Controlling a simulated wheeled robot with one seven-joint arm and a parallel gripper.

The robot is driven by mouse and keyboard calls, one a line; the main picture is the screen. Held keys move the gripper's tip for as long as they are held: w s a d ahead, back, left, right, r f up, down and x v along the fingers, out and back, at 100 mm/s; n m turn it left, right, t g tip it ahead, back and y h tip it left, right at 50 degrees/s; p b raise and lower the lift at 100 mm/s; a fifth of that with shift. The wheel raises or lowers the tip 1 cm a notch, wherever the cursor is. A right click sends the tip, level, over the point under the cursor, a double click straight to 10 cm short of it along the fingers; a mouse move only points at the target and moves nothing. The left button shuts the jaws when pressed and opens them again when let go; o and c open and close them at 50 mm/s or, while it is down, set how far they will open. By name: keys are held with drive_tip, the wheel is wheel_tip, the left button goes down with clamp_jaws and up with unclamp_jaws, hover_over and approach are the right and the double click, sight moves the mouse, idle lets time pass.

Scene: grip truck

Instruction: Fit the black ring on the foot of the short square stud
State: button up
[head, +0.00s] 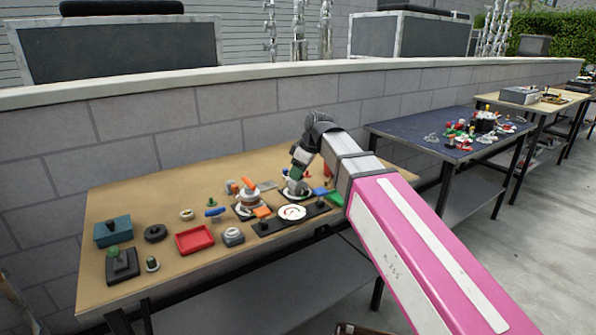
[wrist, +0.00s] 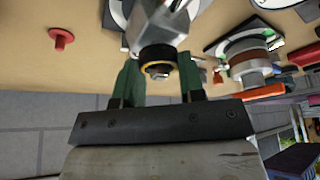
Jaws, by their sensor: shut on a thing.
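In the wrist view, a black ring (wrist: 158,52) with a yellow-orange inner edge sits between the green fingers of my gripper (wrist: 160,78), which is shut on it. A silver faceted stud (wrist: 158,20) lines up with the ring, and a small metal tip shows through its hole. I cannot tell how far the ring is along the stud. In the head view, my gripper (head: 296,178) points down over a dark base with a pale round plate (head: 295,191) at the table's right part. Another black ring (head: 155,233) lies flat at the left.
A second base carries a silver stud with a brown ring (wrist: 243,62). A block wall (head: 200,128) runs behind.

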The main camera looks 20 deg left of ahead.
drive_tip(key=shift+f, duration=0.45)
idle(0.6)
drive_tip(key=o, duration=1.4)
drive_tip(key=shift+r, duration=3.75)
